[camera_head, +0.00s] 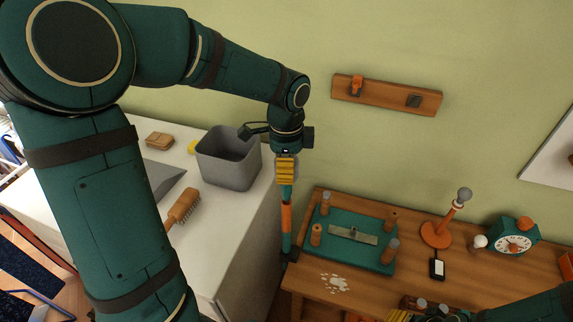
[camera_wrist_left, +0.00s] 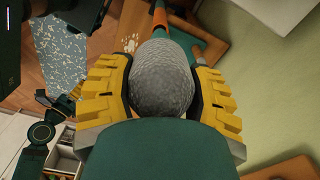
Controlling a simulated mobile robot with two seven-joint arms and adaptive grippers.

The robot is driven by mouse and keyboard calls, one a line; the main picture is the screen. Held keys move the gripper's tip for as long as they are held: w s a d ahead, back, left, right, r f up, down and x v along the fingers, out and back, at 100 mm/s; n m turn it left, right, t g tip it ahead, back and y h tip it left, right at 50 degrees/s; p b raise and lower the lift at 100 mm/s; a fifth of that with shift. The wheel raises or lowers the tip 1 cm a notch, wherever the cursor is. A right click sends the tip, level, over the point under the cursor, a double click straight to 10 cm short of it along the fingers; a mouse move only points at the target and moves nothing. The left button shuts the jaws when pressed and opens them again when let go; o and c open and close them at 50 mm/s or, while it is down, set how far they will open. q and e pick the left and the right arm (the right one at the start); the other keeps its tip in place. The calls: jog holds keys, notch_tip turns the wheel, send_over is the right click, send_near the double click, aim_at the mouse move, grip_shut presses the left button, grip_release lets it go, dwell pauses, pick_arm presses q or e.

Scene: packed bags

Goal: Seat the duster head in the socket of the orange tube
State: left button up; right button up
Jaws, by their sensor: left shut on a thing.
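My left gripper (camera_head: 286,178) points down beside the white cabinet and the wooden table. In the left wrist view its yellow fingers (camera_wrist_left: 165,95) are shut around a grey, rough, oval duster head (camera_wrist_left: 162,78). Below the gripper hangs a thin upright stick with teal parts and an orange tube section (camera_head: 286,218); the orange also shows beyond the head (camera_wrist_left: 160,16). The joint between head and tube is hidden, so I cannot tell whether it is seated. My right gripper (camera_head: 402,316) is partly cut off at the bottom edge, and its opening is unclear.
The wooden table (camera_head: 300,276) carries a teal board (camera_head: 322,239) with pegs, an orange stand (camera_head: 436,234) with a grey ball and a clock (camera_head: 514,242). A grey bin (camera_head: 226,172) and a brush (camera_head: 182,206) are on the white cabinet (camera_head: 246,228). A wooden rack (camera_head: 385,95) hangs on the wall.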

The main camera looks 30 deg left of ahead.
dwell(0.4)
pick_arm(q)
jog(key=shift+f+b, duration=1.15)
jog(key=shift+f, duration=0.65)
jog(key=o, duration=1.2)
jog(key=shift+o, duration=0.2)
notch_tip(320, 180, up, 12)
jog(key=shift+r, duration=0.1)
jog(key=shift+s, duration=0.1)
